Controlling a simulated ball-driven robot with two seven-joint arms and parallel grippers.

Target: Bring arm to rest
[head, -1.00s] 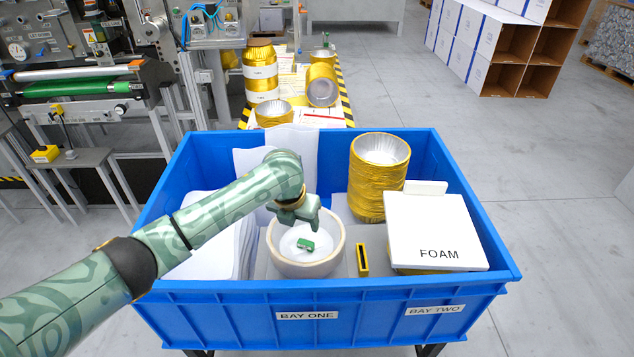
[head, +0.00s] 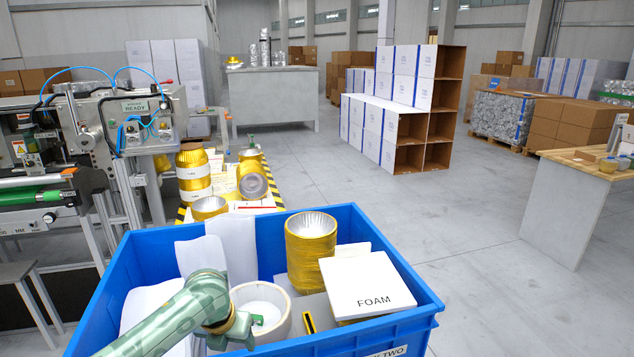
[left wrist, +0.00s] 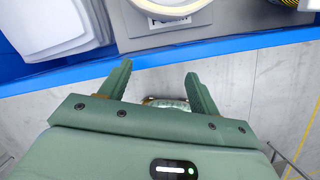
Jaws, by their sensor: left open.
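My left gripper (head: 240,328) is at the front of the blue tote (head: 400,310), with the white bowl-like container (head: 264,300) partly behind it in the head view. In the left wrist view, the gripper's two green fingers (left wrist: 158,84) are spread with no held object visible between them. The tote's blue rim (left wrist: 180,47) and part of the pale ring-shaped container (left wrist: 172,5) show beyond the fingertips, with grey floor below the rim. My right gripper is in neither view.
The tote holds a stack of gold foil cups (head: 311,255), a white FOAM block (head: 367,285), white sheets (head: 203,257) and a yellow-black piece (head: 309,322). A press machine (head: 145,125) stands at left and a wooden-topped table (head: 570,155) at right.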

